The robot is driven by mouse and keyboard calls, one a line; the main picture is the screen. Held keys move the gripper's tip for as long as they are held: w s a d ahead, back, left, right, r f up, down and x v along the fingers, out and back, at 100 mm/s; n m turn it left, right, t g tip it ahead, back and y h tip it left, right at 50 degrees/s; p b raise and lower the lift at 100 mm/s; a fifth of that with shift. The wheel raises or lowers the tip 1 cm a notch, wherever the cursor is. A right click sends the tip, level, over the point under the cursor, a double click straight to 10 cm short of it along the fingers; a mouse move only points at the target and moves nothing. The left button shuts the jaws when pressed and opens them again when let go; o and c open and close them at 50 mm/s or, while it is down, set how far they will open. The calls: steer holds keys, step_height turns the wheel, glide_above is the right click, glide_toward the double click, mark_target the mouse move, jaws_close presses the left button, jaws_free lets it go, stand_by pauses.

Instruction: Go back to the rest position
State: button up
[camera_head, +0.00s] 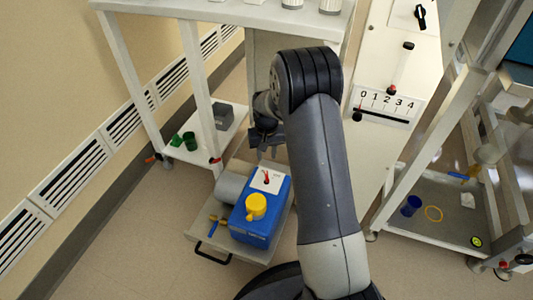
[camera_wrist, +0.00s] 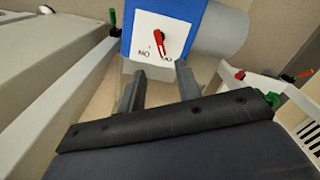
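My gripper (camera_head: 266,152) hangs at the end of my arm, above and behind the blue box in the head view. In the wrist view my gripper (camera_wrist: 158,82) has its two fingers spread apart with nothing between them. The blue box (camera_head: 262,220) has a yellow knob on its front and a white plate with a red switch (camera_head: 266,178) on top. In the wrist view the red switch (camera_wrist: 160,40) on its white plate lies just beyond the fingertips, apart from them as far as I can tell.
The blue box stands on a low tray (camera_head: 225,242) with a grey cylinder (camera_head: 229,188). A white shelf cart (camera_head: 207,150) is at left. A panel with a 0–4 scale (camera_head: 387,105) is right of my arm. A cart (camera_head: 440,222) with a blue cup stands at right. Floor is clear in front.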

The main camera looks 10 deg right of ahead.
mark_target(266, 175)
step_height(266, 175, down, 11)
steer(key=b, duration=0.4)
steer(key=shift+r, duration=0.1)
stand_by(0.7)
